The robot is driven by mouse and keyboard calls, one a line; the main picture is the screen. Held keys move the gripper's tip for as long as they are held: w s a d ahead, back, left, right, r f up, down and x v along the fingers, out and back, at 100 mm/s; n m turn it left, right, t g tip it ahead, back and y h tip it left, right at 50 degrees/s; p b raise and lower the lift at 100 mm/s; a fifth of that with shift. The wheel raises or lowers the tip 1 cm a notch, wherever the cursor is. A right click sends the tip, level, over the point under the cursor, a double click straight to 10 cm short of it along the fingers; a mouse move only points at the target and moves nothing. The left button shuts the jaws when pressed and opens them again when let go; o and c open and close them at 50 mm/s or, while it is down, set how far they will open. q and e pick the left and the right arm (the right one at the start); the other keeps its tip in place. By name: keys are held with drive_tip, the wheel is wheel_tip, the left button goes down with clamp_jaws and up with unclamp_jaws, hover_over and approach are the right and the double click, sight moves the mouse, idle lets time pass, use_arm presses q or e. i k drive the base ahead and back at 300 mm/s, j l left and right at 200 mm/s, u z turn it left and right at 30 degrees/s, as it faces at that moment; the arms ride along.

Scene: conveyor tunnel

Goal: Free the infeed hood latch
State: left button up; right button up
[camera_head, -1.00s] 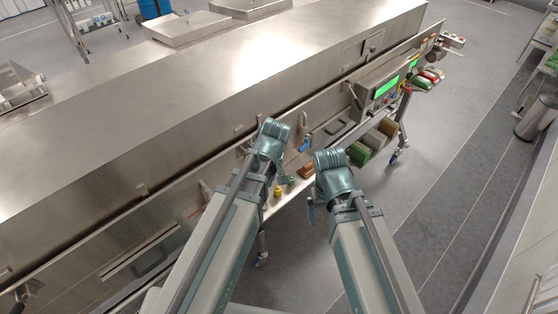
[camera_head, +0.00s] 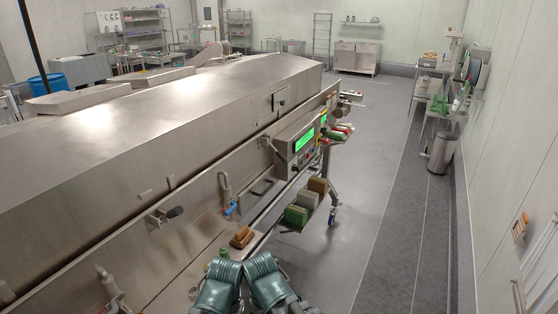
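The long steel tunnel hood (camera_head: 150,120) runs from the lower left to the upper middle. A bracket with a dark round knob (camera_head: 165,215) sits on the side panel below the hood edge. A small plate with a dark knob (camera_head: 279,100) sits on the hood side further along. I cannot tell which of these is the infeed hood latch. Two of my arm parts show close together at the bottom middle, apart from both fittings. My grippers are out of view.
A control box with a green screen (camera_head: 303,140) juts from the machine side. A blue-handled valve (camera_head: 230,207) and a brown block (camera_head: 241,236) are nearer. Coloured boxes (camera_head: 296,215) sit on a low shelf. The grey floor (camera_head: 375,200) on the right is clear.

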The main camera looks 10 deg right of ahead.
sight(280, 155)
drive_tip(key=i+l+u, duration=0.1)
drive_tip(key=l, duration=0.25)
drive_tip(key=i+l+u, duration=0.1)
drive_tip(key=i+l, duration=0.15)
drive_tip(key=l, duration=0.15)
drive_tip(key=i+l+u, duration=0.1)
drive_tip(key=l, duration=0.3)
drive_tip(key=i+l+u, duration=0.1)
drive_tip(key=i+l, duration=0.15)
drive_tip(key=l, duration=0.15)
drive_tip(key=i+l+u, duration=0.1)
drive_tip(key=l, duration=0.35)
drive_tip(key=i+l+u, duration=0.15)
drive_tip(key=l, duration=0.25)
drive_tip(key=i+l+u, duration=0.1)
drive_tip(key=l, duration=0.35)
